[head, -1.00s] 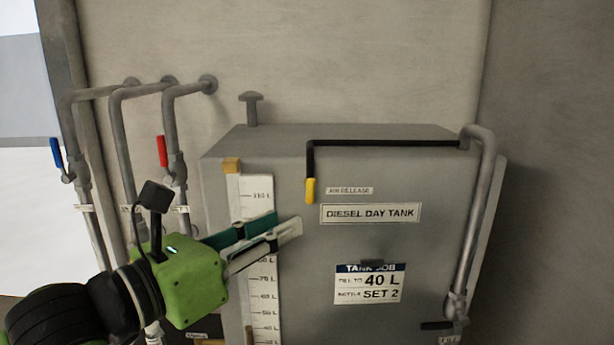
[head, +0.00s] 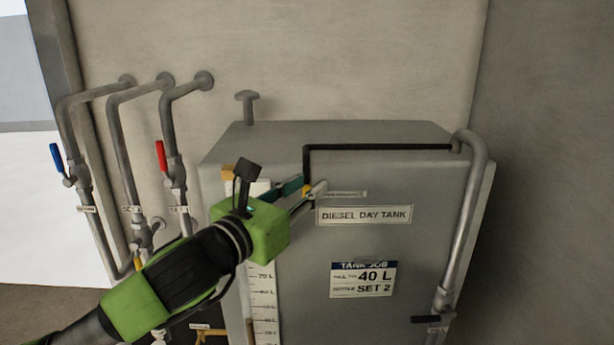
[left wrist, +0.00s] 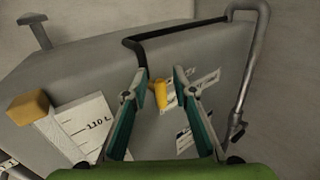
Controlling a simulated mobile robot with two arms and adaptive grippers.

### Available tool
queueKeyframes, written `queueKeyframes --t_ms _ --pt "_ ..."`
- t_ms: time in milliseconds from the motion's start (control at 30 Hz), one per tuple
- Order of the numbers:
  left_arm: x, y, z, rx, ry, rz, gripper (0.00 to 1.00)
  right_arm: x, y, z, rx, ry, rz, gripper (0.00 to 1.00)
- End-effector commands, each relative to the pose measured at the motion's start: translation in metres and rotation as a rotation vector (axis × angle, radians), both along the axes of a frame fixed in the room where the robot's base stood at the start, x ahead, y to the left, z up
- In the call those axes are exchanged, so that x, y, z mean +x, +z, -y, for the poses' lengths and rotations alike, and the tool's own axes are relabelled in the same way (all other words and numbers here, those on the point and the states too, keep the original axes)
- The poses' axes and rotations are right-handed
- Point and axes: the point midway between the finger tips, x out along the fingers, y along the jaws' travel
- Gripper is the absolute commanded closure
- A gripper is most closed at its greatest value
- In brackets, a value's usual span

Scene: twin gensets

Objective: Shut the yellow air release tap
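The yellow air release tap (left wrist: 161,95) hangs at the lower end of a black pipe (head: 380,147) on the front of the grey diesel day tank (head: 400,250). In the head view only a bit of the tap (head: 307,189) shows, between the fingertips of my left gripper (head: 308,188). In the left wrist view the gripper (left wrist: 160,80) is open, with one finger on each side of the tap. I cannot tell whether either finger touches it. The air release label is partly hidden by a finger. My right gripper is not in view.
A level scale (head: 264,290) runs down the tank's left front. Pipes with a blue-handled valve (head: 56,157) and a red-handled valve (head: 161,156) stand left. A grey pipe (head: 470,220) runs down the tank's right side.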

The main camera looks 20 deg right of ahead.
Motion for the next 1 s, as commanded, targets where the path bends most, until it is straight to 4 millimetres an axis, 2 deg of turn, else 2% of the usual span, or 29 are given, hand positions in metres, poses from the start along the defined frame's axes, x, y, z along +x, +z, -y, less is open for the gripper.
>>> queueKeyframes --t_ms 133,400,467,500,533,800,1000 --pt "0.006 0.000 0.007 0.001 0.000 0.002 0.75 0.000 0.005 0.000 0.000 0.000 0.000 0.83" --pt "0.006 -0.001 0.008 0.001 0.000 0.001 0.75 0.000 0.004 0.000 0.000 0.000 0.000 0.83" --pt "0.006 -0.001 0.007 0.001 0.000 0.001 0.88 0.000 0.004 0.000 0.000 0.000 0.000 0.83" --pt "0.006 -0.001 0.007 0.001 0.000 0.001 0.98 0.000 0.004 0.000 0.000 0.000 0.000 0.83" --pt "0.006 -0.001 0.007 0.001 0.000 0.001 1.00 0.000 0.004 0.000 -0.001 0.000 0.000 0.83" --pt "0.006 -0.002 0.007 0.003 -0.001 0.001 1.00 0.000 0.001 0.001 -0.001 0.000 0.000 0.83" --pt "0.005 -0.005 0.009 0.031 -0.001 0.012 1.00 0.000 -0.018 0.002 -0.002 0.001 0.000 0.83"
